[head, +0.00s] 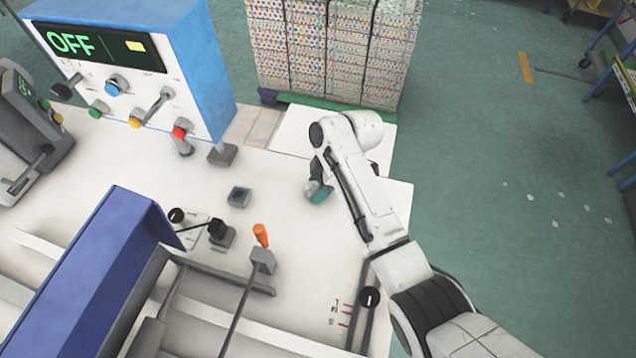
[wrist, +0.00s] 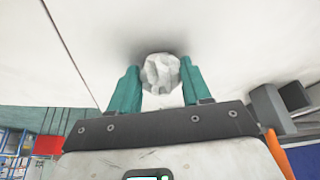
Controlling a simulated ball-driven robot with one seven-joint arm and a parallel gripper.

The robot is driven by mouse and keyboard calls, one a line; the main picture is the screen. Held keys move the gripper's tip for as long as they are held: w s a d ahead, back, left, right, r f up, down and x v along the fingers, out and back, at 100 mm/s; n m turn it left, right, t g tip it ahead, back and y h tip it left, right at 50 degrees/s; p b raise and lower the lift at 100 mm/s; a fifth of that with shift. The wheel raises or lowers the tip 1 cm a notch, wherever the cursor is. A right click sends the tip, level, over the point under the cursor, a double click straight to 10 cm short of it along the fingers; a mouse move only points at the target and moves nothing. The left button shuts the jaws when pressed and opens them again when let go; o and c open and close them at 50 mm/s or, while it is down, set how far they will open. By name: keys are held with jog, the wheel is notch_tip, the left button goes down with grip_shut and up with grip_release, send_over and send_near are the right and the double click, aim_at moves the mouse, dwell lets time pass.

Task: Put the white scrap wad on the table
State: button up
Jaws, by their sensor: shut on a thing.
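The white scrap wad (wrist: 160,73) is a crumpled pale ball between the two teal fingers of my gripper (wrist: 160,90) in the wrist view. The fingers touch it on both sides, and the gripper is shut on it. A dark shadow on the white surface lies right around the wad, so it is close to or touching that surface; I cannot tell which. In the head view my gripper (head: 318,192) points down at the white table (head: 290,220), low over its right part. The wad is hidden there.
A blue control box (head: 150,65) reading OFF stands at the back left. A small dark square cup (head: 239,197) and an orange-tipped lever (head: 261,236) are left of my gripper. Stacked patterned boxes (head: 330,50) stand behind the table. The tabletop around my gripper is mostly clear.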

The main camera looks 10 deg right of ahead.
jog(key=shift+f, duration=0.1)
jog(key=o, duration=1)
jog(key=b+v, duration=0.1)
jog(key=v, duration=1.1)
